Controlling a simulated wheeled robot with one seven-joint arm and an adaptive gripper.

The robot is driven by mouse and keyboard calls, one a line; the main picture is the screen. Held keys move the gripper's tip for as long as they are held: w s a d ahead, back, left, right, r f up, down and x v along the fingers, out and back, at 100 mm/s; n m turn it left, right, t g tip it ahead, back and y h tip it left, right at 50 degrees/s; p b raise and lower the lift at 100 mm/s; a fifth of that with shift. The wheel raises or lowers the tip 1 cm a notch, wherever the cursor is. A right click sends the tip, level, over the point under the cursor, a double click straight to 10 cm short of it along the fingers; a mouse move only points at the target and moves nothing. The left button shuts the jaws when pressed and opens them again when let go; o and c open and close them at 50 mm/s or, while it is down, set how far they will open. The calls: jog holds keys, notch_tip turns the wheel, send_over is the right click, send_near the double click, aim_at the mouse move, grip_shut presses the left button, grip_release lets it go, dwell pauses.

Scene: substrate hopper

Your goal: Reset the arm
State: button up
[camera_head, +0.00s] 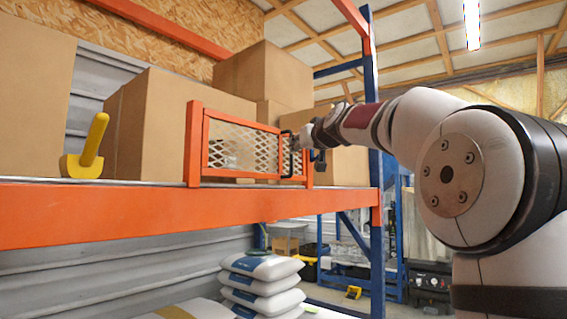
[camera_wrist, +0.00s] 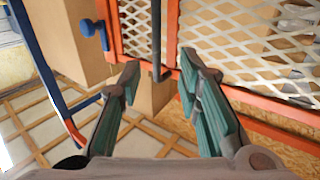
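My arm reaches in from the right in the head view. My gripper (camera_head: 304,138) is small there, at the right end of an orange-framed mesh gate (camera_head: 194,145) on the shelf. In the wrist view my gripper (camera_wrist: 160,74) is open, its two teal-padded fingers spread apart with nothing gripped. The gate's dark bar handle (camera_wrist: 156,32) shows beyond and between the fingertips. I cannot tell whether a finger touches it. The handle also shows in the head view (camera_head: 286,158), just left of my gripper.
A yellow scoop (camera_head: 86,158) and cardboard boxes (camera_head: 185,105) stand on the orange shelf (camera_head: 110,214). A blue upright (camera_head: 377,240) rises behind my arm. Stacked white bags (camera_head: 262,285) lie below. A blue latch-like part (camera_wrist: 93,29) is beside the gate in the wrist view.

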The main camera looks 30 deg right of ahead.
jog(key=s+a+f+n+g+y, duration=0.2)
jog(key=s+a+f+g, duration=0.15)
jog(key=a+f, duration=0.65)
jog(key=s+a+f+n+g+y, duration=0.15)
jog(key=s+a+f, duration=0.25)
jog(key=a+f, duration=0.55)
jog(key=s+a+f+g, duration=0.3)
jog(key=s+a+f, duration=0.1)
jog(key=s+f, duration=0.7)
jog(key=s+a+f+g+y, duration=0.1)
jog(key=s+a+f+g, duration=0.2)
jog(key=s+f, duration=0.9)
jog(key=s+a, duration=0.2)
jog(key=s, duration=0.4)
jog(key=shift+s+g, duration=0.15)
jog(key=shift+g, duration=0.25)
jog(key=shift+d+m, duration=0.1)
jog(key=shift+m, duration=0.15)
